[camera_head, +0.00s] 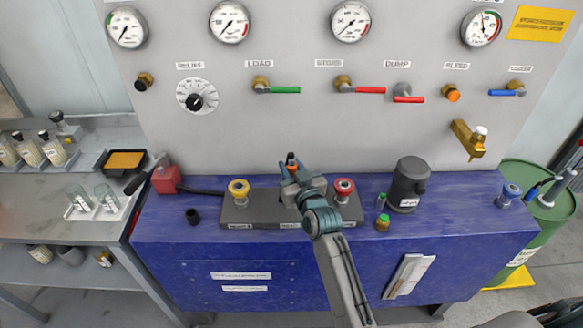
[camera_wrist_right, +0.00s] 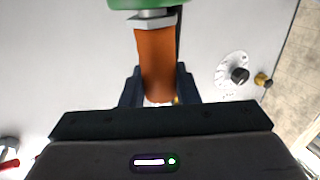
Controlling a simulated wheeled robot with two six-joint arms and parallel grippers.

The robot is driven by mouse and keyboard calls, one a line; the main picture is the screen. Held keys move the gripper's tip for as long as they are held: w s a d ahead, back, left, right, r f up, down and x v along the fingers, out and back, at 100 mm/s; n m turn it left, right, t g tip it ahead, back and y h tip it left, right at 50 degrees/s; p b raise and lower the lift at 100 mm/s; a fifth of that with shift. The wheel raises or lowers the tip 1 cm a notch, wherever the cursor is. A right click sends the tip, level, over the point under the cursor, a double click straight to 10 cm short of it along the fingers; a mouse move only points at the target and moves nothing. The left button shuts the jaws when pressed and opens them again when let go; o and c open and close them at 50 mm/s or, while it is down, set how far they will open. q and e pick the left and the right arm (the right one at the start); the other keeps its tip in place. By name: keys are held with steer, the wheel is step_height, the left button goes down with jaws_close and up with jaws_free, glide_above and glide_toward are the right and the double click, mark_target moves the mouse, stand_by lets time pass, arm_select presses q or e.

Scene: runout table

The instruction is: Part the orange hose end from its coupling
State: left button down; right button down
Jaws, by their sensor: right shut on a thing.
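My right gripper (camera_head: 291,172) is shut on the orange hose end (camera_head: 291,158), above the middle of the grey coupling block (camera_head: 262,211). In the right wrist view the orange hose end (camera_wrist_right: 157,58) lies between my dark fingers (camera_wrist_right: 158,88). A silver collar (camera_wrist_right: 153,22) meets its far end, with a green coupling part (camera_wrist_right: 150,4) past that, cut by the frame edge. I see no gap between orange and silver. In the head view my gripper and wrist hide the block's middle. My left gripper is not in view.
A yellow coupling (camera_head: 238,190) and a red coupling (camera_head: 344,186) flank my gripper on the block. A grey canister (camera_head: 408,184) and small bottles stand to the right. A red box (camera_head: 165,179) stands left. The gauge panel (camera_head: 225,100) rises close behind.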

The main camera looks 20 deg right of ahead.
mark_target(291, 157)
steer(key=shift+r+p, duration=2.7)
steer(key=shift+r, duration=0.4)
